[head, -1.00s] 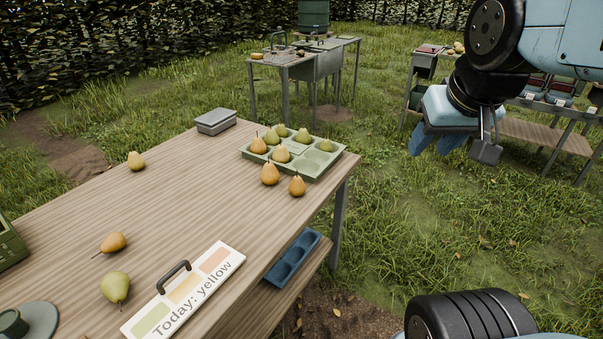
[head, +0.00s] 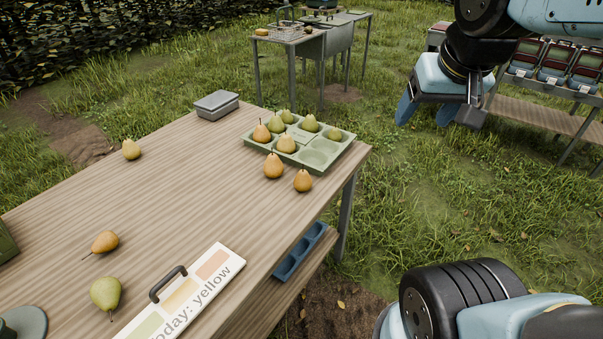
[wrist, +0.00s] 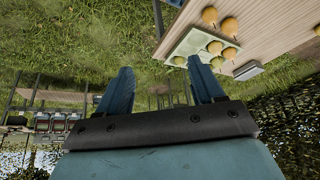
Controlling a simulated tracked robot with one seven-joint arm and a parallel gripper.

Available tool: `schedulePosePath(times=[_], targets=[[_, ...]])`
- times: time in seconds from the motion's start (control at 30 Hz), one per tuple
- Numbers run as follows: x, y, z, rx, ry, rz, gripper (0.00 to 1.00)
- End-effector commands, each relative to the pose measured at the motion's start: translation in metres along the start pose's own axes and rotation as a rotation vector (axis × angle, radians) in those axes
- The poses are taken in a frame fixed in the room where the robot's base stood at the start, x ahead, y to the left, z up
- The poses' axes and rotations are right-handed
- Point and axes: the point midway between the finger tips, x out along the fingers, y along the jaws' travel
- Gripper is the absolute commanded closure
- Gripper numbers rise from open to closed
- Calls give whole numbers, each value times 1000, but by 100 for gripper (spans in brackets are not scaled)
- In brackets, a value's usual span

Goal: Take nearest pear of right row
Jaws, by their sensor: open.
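A green tray (head: 318,172) holds several pears on the right end of the wooden table. Its right row has a green pear (head: 335,133) toward the back and empty space (head: 314,158) toward the front. Two orange pears, one (head: 273,165) and another (head: 302,180), stand on the table in front of the tray. My gripper (head: 427,115) is open and empty, in the air right of the table. The tray (wrist: 180,45) shows beyond its fingers in the wrist view.
A sign reading "yellow" (head: 190,300), loose pears and a grey box (head: 216,104) are on the table (head: 180,210). A blue tray (head: 300,252) is on the shelf below. A metal stand (head: 322,45) is behind.

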Motion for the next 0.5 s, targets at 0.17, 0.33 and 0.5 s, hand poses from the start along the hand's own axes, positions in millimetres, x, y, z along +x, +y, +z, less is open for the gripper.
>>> schedulePosePath(times=[0.17, 0.33, 0.5], targets=[[33, -11, -26, 75, -54, 7, 15], [71, -30, -49, 157, -92, 30, 10], [113, -56, -67, 226, -119, 65, 10]])
